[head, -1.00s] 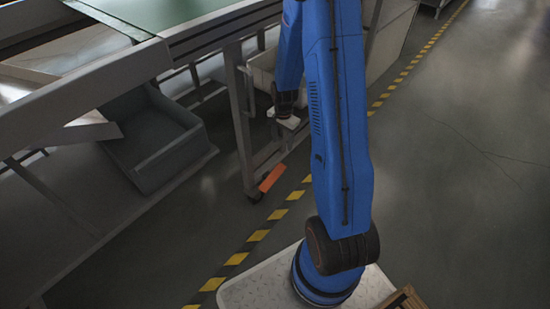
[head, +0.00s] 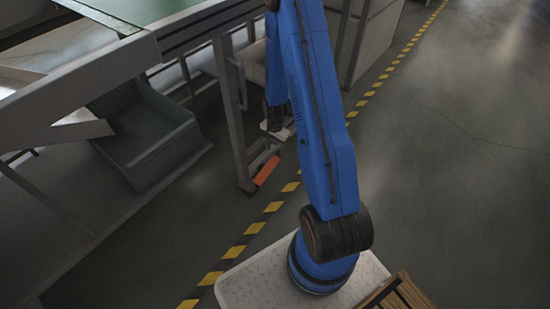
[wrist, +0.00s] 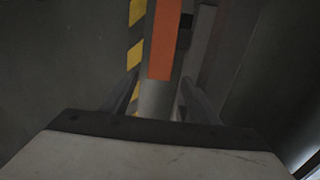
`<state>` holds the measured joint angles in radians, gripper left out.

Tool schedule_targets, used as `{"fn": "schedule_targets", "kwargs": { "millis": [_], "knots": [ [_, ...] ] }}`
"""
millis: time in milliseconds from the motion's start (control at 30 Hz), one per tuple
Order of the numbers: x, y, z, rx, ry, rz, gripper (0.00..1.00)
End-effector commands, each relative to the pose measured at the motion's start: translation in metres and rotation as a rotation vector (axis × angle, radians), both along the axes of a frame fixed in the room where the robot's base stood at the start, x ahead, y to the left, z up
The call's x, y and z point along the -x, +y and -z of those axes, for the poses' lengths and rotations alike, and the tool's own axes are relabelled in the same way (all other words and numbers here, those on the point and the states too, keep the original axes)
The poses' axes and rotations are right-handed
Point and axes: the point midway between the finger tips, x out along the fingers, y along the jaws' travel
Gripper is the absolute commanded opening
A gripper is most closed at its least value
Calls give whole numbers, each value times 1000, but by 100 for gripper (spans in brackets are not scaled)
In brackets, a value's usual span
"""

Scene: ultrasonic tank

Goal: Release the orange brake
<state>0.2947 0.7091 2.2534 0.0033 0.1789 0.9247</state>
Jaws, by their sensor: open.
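The orange brake (head: 267,170) is a flat orange bar low by the foot of a grey table leg, close to the floor. In the wrist view the brake (wrist: 163,45) runs down from the top edge, its lower end just beyond and between my two fingertips. My gripper (wrist: 160,95) is open, one finger on each side, with nothing between them. In the head view my gripper (head: 277,132) is small and dark-shadowed, above the brake and slightly to its right. Contact between finger and brake does not show.
A grey bin (head: 150,140) stands left of the leg on a low shelf. The table frame (head: 235,120) rises close beside the brake. A yellow-black floor stripe (head: 255,228) runs past it. The floor (head: 460,170) to the right is clear.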

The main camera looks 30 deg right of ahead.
Motion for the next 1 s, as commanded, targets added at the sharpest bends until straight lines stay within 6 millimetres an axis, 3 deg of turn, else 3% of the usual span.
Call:
{"fn": "schedule_targets", "kwargs": {
  "millis": [200, 400, 867, 1000],
  "knots": [
    [1, 0, 31, -1, 3, 0, 55],
    [0, 0, 50, -1, 1, 0, 55],
    [0, 0, 58, 0, 0, 0, 55],
    [0, 0, 58, 0, 0, 0, 22]
  ]
}}
